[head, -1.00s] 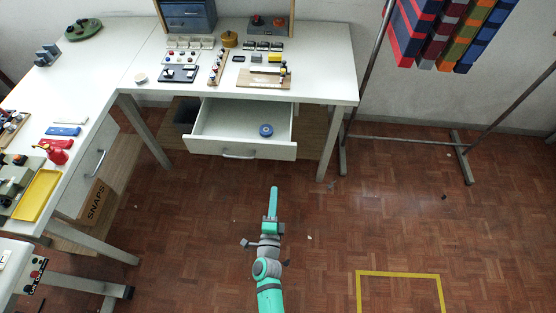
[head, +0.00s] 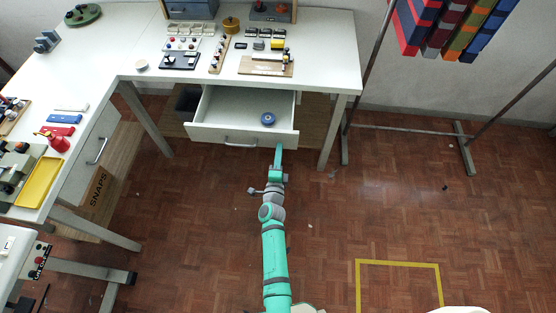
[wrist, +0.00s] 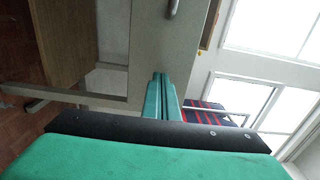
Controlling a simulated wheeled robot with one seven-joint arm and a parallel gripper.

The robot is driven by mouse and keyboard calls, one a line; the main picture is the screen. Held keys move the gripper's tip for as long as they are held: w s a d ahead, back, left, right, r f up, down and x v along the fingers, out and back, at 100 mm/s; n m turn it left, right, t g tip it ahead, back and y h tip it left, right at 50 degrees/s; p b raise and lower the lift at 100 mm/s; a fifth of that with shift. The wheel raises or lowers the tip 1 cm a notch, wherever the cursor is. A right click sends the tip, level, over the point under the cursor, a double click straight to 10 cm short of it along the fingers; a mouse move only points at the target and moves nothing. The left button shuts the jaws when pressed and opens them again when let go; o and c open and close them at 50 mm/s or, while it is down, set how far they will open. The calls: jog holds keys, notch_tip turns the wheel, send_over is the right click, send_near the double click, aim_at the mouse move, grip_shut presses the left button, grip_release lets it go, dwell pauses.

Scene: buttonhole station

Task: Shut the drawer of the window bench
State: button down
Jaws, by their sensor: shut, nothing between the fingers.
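The window bench (head: 330,78) stands at the back with its white drawer (head: 213,133) pulled out. A blue round spool-like thing (head: 268,119) lies inside the drawer. The drawer's front carries a metal bar handle (head: 240,145), which also shows in the wrist view (wrist: 174,7). My gripper (head: 279,148) is shut and empty, its tips at the right part of the drawer front, right of the handle. In the wrist view my closed fingers (wrist: 160,80) point at the pale drawer front (wrist: 150,50). I cannot tell whether they touch it.
Small trays and parts lie on the bench top. A left bench has a yellow tray (head: 39,183) and its own closed drawer (head: 97,150). A rack with striped cloths (head: 440,25) stands right. The floor before the bench (head: 350,210) is clear.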

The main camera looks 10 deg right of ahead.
jog(key=shift+w+d, duration=0.3)
jog(key=shift+w, duration=0.05)
jog(key=shift+w, duration=0.25)
